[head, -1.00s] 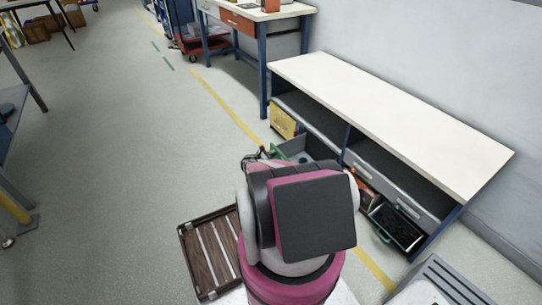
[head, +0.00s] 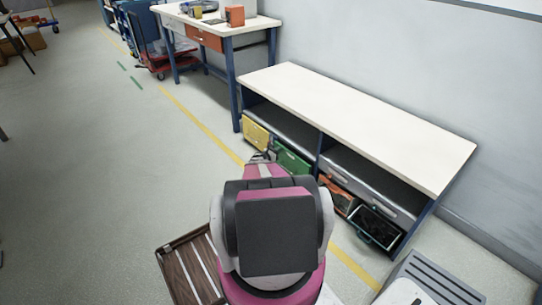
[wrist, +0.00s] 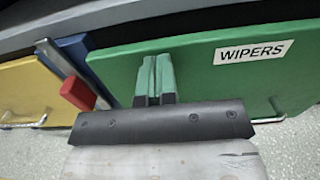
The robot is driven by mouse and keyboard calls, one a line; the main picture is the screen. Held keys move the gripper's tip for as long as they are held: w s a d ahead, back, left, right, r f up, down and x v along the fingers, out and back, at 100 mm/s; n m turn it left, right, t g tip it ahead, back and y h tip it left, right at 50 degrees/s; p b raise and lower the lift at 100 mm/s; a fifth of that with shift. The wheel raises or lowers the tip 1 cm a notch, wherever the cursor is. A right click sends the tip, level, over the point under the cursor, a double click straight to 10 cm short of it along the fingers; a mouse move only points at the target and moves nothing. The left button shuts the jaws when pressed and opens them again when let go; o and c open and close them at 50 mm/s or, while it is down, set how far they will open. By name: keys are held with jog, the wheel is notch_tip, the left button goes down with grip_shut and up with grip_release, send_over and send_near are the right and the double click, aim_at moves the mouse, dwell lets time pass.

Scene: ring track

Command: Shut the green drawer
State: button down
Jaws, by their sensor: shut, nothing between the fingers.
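The green drawer (head: 293,160) is in the lower row of the bench, right of the yellow drawer. Its front looks about level with the yellow one. In the wrist view its green front (wrist: 205,75) fills the middle and right and bears a label reading WIPERS. My gripper (head: 264,157) is at the left part of the green front. In the wrist view my gripper (wrist: 154,72) has its fingers together, empty, pointing at the green front. They look very close to it or touching; I cannot tell which. The drawer's inside is hidden.
The yellow drawer (head: 255,133) is left of the green one. A red block (wrist: 78,94) on a grey bar is beside my fingers. An orange drawer (head: 336,197) and an open dark drawer (head: 376,227) are further right. Open floor (head: 90,180) lies left.

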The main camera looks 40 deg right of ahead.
jog(key=shift+w+d, duration=0.15)
jog(key=shift+d, duration=1.4)
jog(key=s+a, duration=0.1)
jog(key=a, duration=1.4)
jog(key=shift+s, duration=0.15)
